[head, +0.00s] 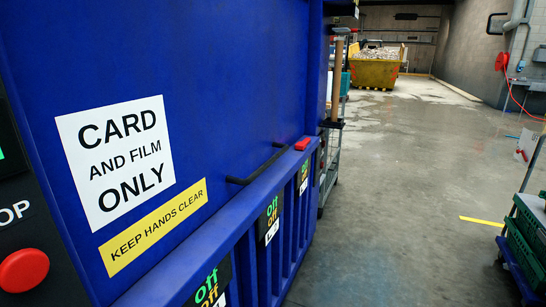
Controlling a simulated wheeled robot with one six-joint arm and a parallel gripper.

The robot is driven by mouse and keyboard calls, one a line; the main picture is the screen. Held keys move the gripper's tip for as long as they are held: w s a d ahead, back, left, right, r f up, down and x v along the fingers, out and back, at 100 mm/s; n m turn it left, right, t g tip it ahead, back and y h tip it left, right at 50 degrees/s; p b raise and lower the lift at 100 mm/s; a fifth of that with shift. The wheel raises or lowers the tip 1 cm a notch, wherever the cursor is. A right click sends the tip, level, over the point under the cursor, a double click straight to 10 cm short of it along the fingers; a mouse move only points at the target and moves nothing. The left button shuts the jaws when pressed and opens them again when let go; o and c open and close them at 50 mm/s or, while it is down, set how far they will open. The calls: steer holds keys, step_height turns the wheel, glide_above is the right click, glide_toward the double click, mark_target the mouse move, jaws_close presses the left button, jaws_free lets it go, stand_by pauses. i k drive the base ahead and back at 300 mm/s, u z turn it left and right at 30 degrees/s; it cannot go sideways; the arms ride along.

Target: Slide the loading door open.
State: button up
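A large blue machine front (220,70) fills the left of the head view, close to the camera. It carries a white sign (116,158) reading "CARD AND FILM ONLY" and a yellow label (153,226) reading "KEEP HANDS CLEAR". A black bar handle (257,168) sits low on the blue panel, right of the label, just above a ledge. The panel looks like the loading door, and I see no open gap in it. Its left and upper edges are not clear. My gripper is not in view.
A red button (23,270) sits on a black panel at lower left. A wire trolley (330,165) stands beyond the machine; green crates (528,235) are at right. The concrete floor between is clear. A yellow skip (374,73) stands far back.

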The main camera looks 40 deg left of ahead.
mark_target(145, 118)
steer(key=u, duration=0.6)
steer(key=i, duration=1.05)
steer(key=u, duration=0.75)
